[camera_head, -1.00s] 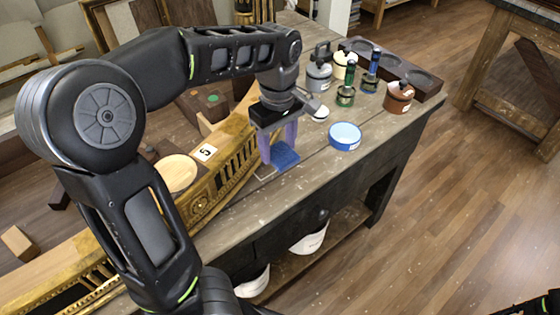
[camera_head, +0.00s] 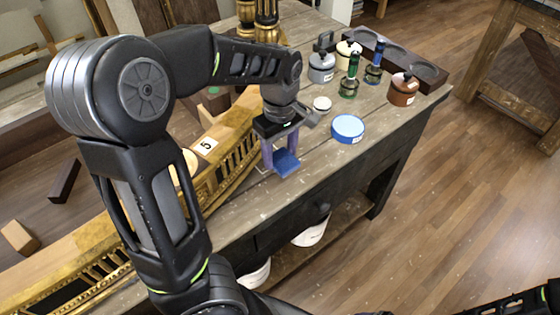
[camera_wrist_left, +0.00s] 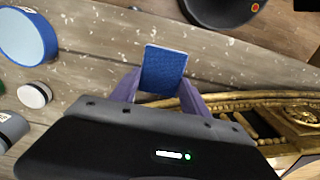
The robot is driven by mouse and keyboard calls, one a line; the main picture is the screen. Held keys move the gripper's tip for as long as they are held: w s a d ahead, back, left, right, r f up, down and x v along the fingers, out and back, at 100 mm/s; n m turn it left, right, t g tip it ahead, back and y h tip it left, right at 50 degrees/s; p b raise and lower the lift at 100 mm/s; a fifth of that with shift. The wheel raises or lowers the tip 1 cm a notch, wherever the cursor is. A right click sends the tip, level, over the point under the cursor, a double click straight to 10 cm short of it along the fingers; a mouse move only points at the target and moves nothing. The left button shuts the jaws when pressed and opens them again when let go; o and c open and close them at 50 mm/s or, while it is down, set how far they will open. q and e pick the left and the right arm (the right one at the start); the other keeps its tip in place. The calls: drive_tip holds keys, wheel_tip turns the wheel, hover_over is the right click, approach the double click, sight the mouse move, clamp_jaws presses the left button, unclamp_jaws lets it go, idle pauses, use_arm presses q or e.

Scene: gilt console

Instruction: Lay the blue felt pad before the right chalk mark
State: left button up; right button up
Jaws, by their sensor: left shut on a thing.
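The blue felt pad (camera_head: 287,163) is a small, flat blue square. My left gripper (camera_head: 280,156) points down and is shut on it, with a purple finger on either side. In the left wrist view the pad (camera_wrist_left: 165,70) shows between the fingertips, jutting out beyond them. I cannot tell whether it touches the bench top or hangs just above it. Faint pale lines (camera_head: 262,171) that look like chalk lie on the wood just left of the pad. I make out no other chalk mark.
A blue round tin (camera_head: 348,129) and a white round lid (camera_head: 322,104) stand right of the gripper. Green and blue bottles, a brown jar (camera_head: 403,90) and a grey pot (camera_head: 321,68) stand farther back. A gilt frame (camera_head: 215,165) lies left. The bench's front strip is clear.

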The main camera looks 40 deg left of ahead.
sight(280, 157)
use_arm(q)
drive_tip(key=shift+f, duration=1.85)
drive_tip(key=shift+f, duration=0.15)
drive_tip(key=o, duration=1.3)
wheel_tip(280, 157, up, 12)
drive_tip(key=shift+r, duration=0.2)
